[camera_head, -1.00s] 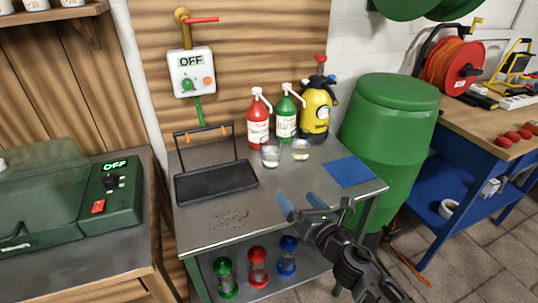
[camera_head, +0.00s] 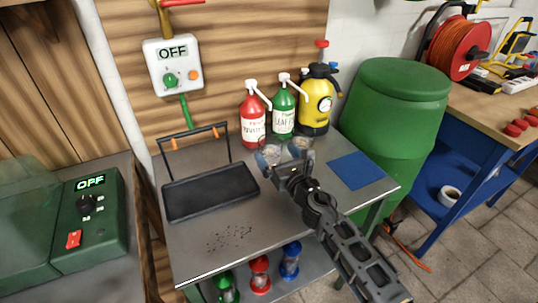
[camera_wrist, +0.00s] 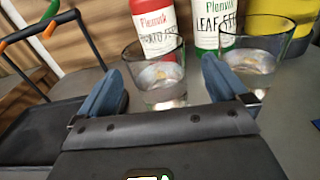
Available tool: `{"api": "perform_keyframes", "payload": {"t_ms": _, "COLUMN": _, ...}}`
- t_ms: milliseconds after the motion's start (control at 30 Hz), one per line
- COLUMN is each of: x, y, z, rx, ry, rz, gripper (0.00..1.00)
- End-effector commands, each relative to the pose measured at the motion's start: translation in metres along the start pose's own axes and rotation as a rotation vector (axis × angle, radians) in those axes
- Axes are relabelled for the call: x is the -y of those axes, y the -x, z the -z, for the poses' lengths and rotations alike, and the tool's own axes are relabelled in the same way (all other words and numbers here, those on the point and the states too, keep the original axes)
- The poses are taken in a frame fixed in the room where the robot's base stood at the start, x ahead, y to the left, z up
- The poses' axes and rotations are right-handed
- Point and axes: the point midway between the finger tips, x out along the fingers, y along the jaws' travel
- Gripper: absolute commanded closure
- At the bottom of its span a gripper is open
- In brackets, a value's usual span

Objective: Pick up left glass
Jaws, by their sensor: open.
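The left glass (camera_wrist: 158,78) is clear, with something pale in its base. In the wrist view it stands just ahead of the gap between my fingers. The right glass (camera_wrist: 262,42) stands beside it, partly behind my right finger. In the head view the left glass (camera_head: 268,146) and right glass (camera_head: 301,144) stand on the metal table (camera_head: 275,228), partly covered by my gripper (camera_head: 285,160). My gripper is open and empty, with its blue fingertips near the left glass. Whether a finger touches either glass is unclear.
A red bottle (camera_head: 252,125), a green bottle (camera_head: 283,115) and a yellow sprayer (camera_head: 315,105) stand close behind the glasses. A black tray with a raised handle (camera_head: 210,192) sits to the left. A blue mat (camera_head: 357,170) lies right. A green barrel (camera_head: 395,115) stands beyond the table.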

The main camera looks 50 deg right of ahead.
Motion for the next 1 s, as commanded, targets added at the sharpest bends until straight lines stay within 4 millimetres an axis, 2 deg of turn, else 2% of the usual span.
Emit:
{"api": "perform_keyframes", "payload": {"t_ms": 400, "x": -0.004, "y": -0.048, "z": -0.001, "rx": 0.000, "ry": 0.000, "rz": 0.002, "gripper": 0.00}}
{"api": "perform_keyframes", "payload": {"t_ms": 533, "x": -0.004, "y": -0.055, "z": -0.001, "rx": 0.000, "ry": 0.000, "rz": 0.001, "gripper": 0.00}}
{"api": "perform_keyframes", "payload": {"t_ms": 767, "x": -0.004, "y": -0.055, "z": 0.000, "rx": -0.001, "ry": 0.000, "rz": 0.000, "gripper": 0.00}}
{"api": "perform_keyframes", "payload": {"t_ms": 1000, "x": -0.004, "y": -0.055, "z": 0.000, "rx": -0.001, "ry": 0.000, "rz": 0.000, "gripper": 0.23}}
